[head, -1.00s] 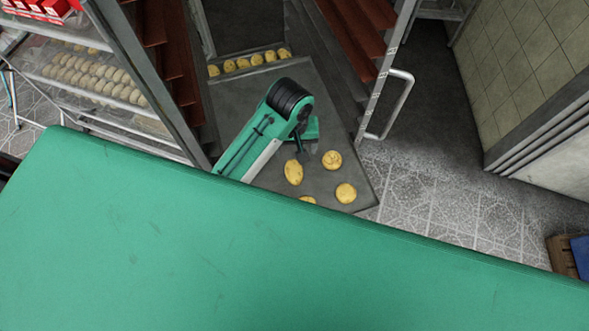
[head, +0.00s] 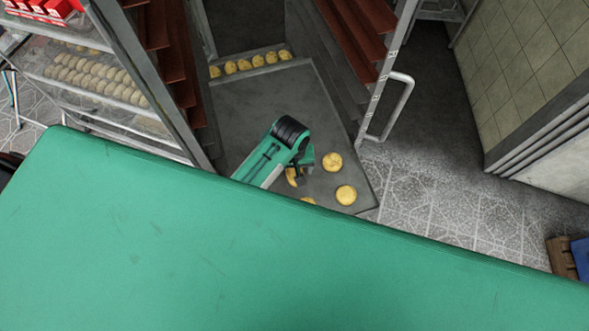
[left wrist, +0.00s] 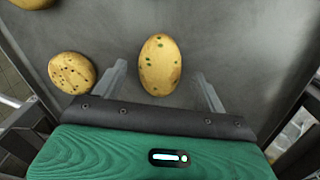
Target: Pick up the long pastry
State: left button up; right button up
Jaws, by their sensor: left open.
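The long pastry (left wrist: 160,45) is an oval golden bun with dark specks, lying on the grey tray (left wrist: 235,40). In the head view my left gripper partly covers the long pastry (head: 291,177). My left gripper (left wrist: 160,70) is open, one finger on each side of the pastry's near half, with a gap on both sides. In the head view the left gripper (head: 298,175) is over the tray's near part. I cannot tell how high the fingertips are above the tray. My right gripper is not in view.
Round pastries (head: 332,162) (head: 346,195) lie right of the gripper, and another (head: 308,201) is partly hidden by my green body. Several more pastries (head: 244,64) line the tray's far end. A rack (head: 165,80) stands left; a door handle (head: 398,105) is at right.

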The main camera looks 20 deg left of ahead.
pick_arm(q)
jog(key=shift+f, duration=0.45)
jog(key=c, duration=1)
jog(key=shift+c, duration=0.2)
jog(key=shift+w+r, duration=0.1)
